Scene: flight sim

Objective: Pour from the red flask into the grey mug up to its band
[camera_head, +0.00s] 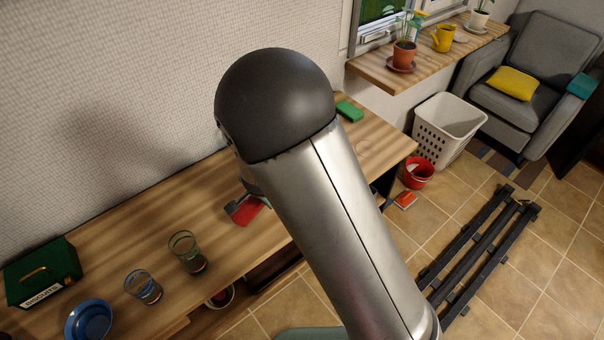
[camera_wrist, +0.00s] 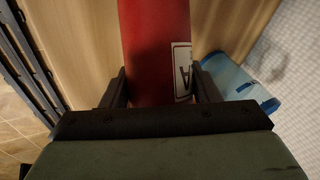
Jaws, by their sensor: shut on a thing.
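The red flask (camera_wrist: 155,40) runs up the middle of the wrist view, with a white label bearing a dark letter on its right side. My gripper (camera_wrist: 161,86) is shut on it, one dark finger on each side. In the head view a small red patch (camera_head: 246,213) beside my arm appears to be part of the flask; my arm covers the rest. I cannot make out the grey mug in either view; my arm hides part of the table. The flask's mouth and tilt cannot be told.
On the wooden table (camera_head: 110,240) stand two glasses (camera_head: 187,252) (camera_head: 143,287), a blue bowl (camera_head: 90,320), a green biscuit tin (camera_head: 42,272) and a green block (camera_head: 349,110). A blue translucent object (camera_wrist: 240,88) lies right of the flask in the wrist view.

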